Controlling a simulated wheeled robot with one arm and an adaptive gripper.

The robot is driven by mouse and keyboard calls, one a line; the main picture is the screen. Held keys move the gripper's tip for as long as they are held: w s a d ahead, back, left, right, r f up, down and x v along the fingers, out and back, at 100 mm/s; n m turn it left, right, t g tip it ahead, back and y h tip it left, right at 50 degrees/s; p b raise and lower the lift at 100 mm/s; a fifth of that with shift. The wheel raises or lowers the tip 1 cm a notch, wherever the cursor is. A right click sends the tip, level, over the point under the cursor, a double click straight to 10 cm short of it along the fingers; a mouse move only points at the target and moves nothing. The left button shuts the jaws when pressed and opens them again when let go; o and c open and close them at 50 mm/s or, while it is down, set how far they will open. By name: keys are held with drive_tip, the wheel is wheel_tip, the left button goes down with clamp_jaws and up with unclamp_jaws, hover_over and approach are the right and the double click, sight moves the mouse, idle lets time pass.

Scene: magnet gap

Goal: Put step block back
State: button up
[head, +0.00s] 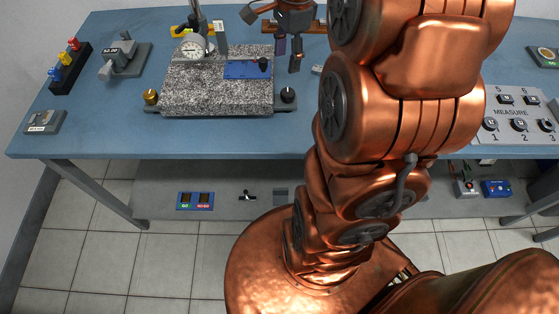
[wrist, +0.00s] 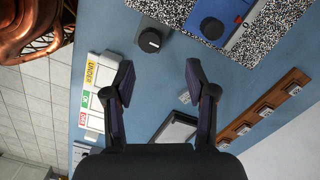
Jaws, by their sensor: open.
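My gripper (head: 289,55) hangs over the back of the blue table, right of the speckled granite plate. In the wrist view its fingers (wrist: 158,80) are spread, with nothing held between them. A small grey block (wrist: 184,97), probably the step block, lies on the table close to the right finger in that view. It seems to show in the head view too, as a small grey piece (head: 317,70) beside my arm. A wooden rack (wrist: 241,125) holding several grey blocks stands at the right of the wrist view; its far part (head: 315,26) shows behind my gripper.
The granite plate (head: 205,90) carries a dial gauge (head: 193,47) and a blue plate (head: 240,70). A dark knob (wrist: 149,40) sits at its corner. A white tray labelled UNDER, OK and OVER (wrist: 95,103) and a dark-framed pad (wrist: 175,132) lie near my fingers. My arm hides the table's middle.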

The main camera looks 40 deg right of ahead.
drive_tip(key=s+a+f+n+g, duration=0.1)
drive_tip(key=s+a+f+n, duration=0.1)
drive_tip(key=s+a+n, duration=0.6)
drive_tip(key=s+a+f+n+g+h, duration=0.1)
drive_tip(key=s+a+f+n, duration=0.1)
drive_tip(key=s+a+n, duration=0.7)
drive_tip(key=s+n, duration=0.3)
drive_tip(key=shift+a+f, duration=0.15)
drive_tip(key=shift+a, duration=0.05)
wheel_tip(320, 180, up, 6)
drive_tip(key=p, duration=0.5)
drive_tip(key=shift+f+p, duration=0.1)
drive_tip(key=shift+p, duration=0.3)
